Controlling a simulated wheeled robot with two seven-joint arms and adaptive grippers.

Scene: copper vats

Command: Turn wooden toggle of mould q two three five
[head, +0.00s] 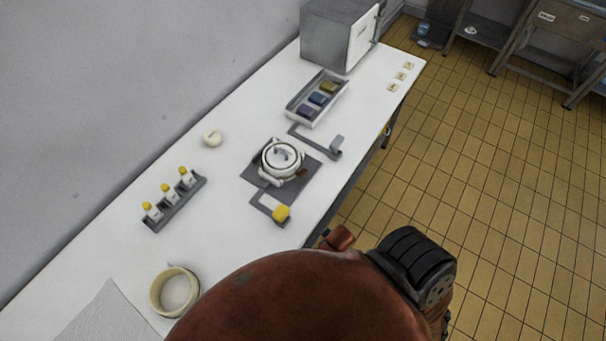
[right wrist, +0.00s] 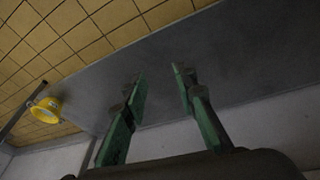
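A round white mould (head: 283,157) sits on a dark grey plate (head: 250,176) on the white table in the head view. A small brown piece (head: 302,172), which looks like a wooden toggle, is at its lower right side. No label on the mould is readable. My right gripper (right wrist: 158,79) shows in the right wrist view with its two green fingers apart and nothing between them. A plain grey surface lies beyond the fingertips. The right gripper is not visible in the head view, where a large red-brown arm part of mine fills the bottom. My left gripper is in neither view.
A tray (head: 292,106) of coloured blocks, a grey box (head: 335,38), a rack (head: 178,205) of yellow-capped bottles and a cream ring (head: 155,292) are around.

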